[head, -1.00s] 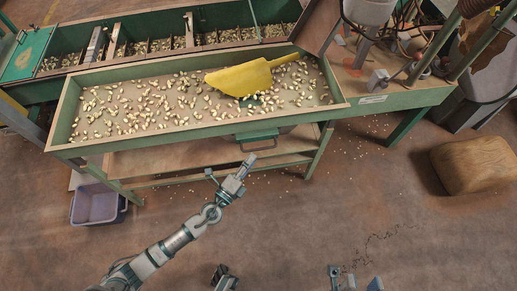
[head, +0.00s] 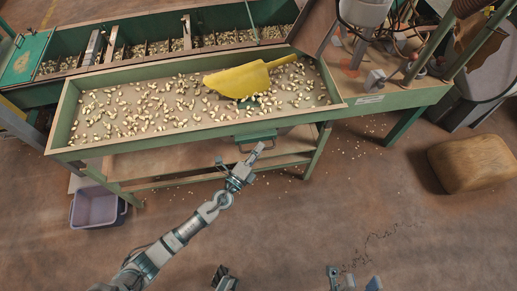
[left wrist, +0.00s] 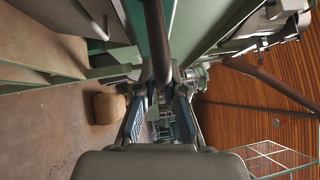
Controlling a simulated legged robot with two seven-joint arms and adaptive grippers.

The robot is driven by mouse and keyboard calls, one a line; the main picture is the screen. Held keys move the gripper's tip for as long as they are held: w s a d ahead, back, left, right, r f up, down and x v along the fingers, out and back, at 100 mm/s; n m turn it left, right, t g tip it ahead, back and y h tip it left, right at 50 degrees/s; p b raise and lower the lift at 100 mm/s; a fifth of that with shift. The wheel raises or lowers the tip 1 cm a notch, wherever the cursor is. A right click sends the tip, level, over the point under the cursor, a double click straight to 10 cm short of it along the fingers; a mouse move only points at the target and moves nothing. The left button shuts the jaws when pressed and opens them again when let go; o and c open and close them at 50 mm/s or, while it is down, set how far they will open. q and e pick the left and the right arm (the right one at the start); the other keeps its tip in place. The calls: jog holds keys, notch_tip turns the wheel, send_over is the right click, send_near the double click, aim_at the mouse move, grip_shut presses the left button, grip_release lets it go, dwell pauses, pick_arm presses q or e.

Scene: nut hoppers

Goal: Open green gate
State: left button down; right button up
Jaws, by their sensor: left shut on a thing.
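The green gate (head: 256,135) is a small plate with a dark bar handle under the front edge of the long nut tray, right of its middle. In the head view my left gripper (head: 257,150) reaches up to this handle from below. In the left wrist view a dark bar (left wrist: 155,42) runs down between the fingers of my left gripper (left wrist: 160,95), which is shut on it. The gripper hides part of the handle in the head view.
The nut tray (head: 60,130) holds scattered nuts and a yellow scoop (head: 238,80). A purple bin (head: 95,207) stands on the floor at left, and a brown block (head: 470,163) at right. Table legs stand beside the gate. The floor in front is mostly clear.

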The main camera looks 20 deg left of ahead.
pick_arm(q)
jog(key=shift+f, duration=0.15)
jog(key=s+d, duration=0.5)
jog(key=s, duration=0.2)
jog(key=shift+s, duration=0.2)
jog(key=shift+f, duration=0.1)
jog(key=c, duration=1.2)
grip_release()
jog(key=shift+c, duration=0.2)
jog(key=shift+a, duration=0.1)
